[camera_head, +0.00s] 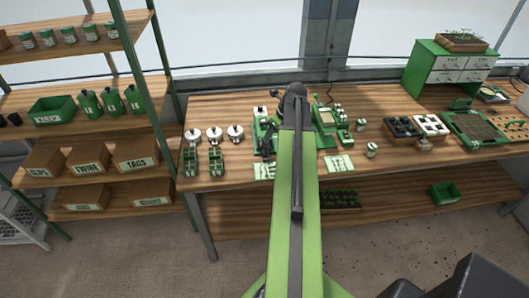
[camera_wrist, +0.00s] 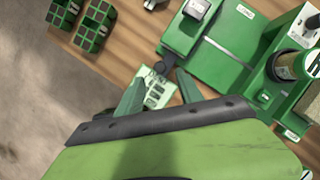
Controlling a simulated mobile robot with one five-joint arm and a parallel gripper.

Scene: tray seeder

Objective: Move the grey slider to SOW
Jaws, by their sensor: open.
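The tray seeder (camera_head: 258,142) is a green machine on the bench, partly hidden behind my arm in the head view. The wrist view shows its flat green plate (camera_wrist: 218,72) close up. A small grey block with a pale top (camera_wrist: 196,9) sits at the plate's upper edge; it may be the grey slider, but I cannot read SOW anywhere. My gripper (camera_wrist: 158,92) is open and empty, its green fingers apart above a white card (camera_wrist: 155,88) at the plate's lower left. The gripper is hidden by my arm in the head view.
Green cell blocks (camera_wrist: 92,27) lie at upper left. In the head view, three white-topped items (camera_head: 214,134) stand left of the seeder, and black and white trays (camera_head: 405,128) lie right. Bare bench (camera_head: 225,107) shows behind.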

